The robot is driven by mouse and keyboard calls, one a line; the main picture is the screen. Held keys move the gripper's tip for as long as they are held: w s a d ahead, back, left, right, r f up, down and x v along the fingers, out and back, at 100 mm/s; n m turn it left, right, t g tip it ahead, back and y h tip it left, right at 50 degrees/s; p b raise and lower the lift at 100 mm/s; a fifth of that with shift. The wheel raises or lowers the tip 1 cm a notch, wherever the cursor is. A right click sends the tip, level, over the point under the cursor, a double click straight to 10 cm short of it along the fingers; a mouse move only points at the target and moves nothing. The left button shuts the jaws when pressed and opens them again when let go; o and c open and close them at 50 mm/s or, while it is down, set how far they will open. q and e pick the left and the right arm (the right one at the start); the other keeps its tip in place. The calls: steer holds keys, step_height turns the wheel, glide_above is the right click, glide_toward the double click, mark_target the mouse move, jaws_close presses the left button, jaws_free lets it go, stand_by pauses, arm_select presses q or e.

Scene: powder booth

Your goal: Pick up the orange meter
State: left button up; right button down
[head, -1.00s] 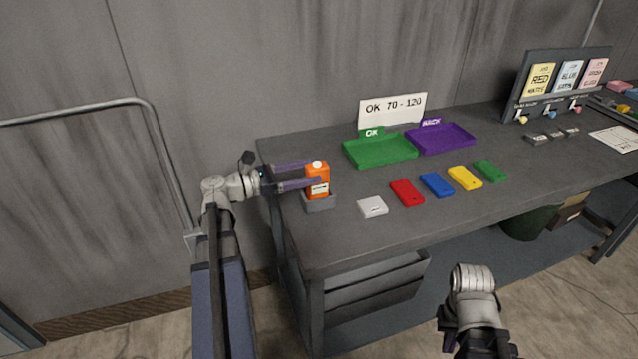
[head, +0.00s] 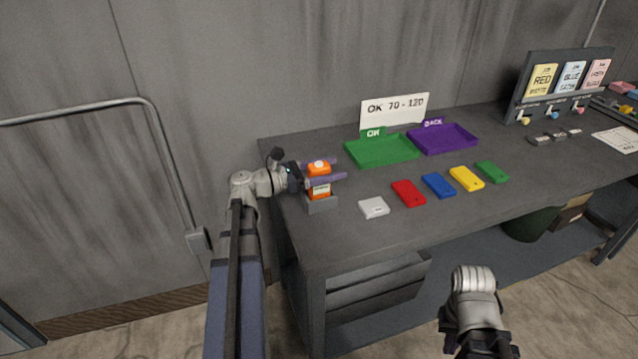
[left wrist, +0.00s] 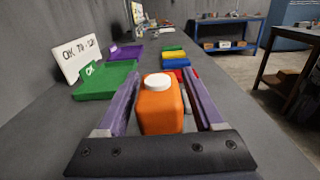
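The orange meter (head: 318,189) stands upright in a grey holder (head: 321,205) at the table's left end. It has a white round top and a white label. In the left wrist view the meter (left wrist: 161,108) sits between the two purple fingers. My left gripper (head: 340,168) is open around the meter, one finger on each side, with gaps showing between the fingers and the meter. The near finger crosses in front of the meter in the head view. My right gripper (head: 478,345) is low at the bottom of the head view, away from the table; its fingertips are cut off.
A white block (head: 374,207) and red (head: 408,193), blue (head: 438,185), yellow (head: 466,178) and green (head: 491,171) blocks lie right of the holder. A green OK tray (head: 381,151) and a purple RACK tray (head: 442,139) stand behind. The table's front right is clear.

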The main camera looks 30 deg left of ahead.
arm_select(q)
jaws_close()
stand_by(0.3)
steer(key=shift+r, duration=0.15)
arm_select(e)
steer(key=shift+r, duration=0.1)
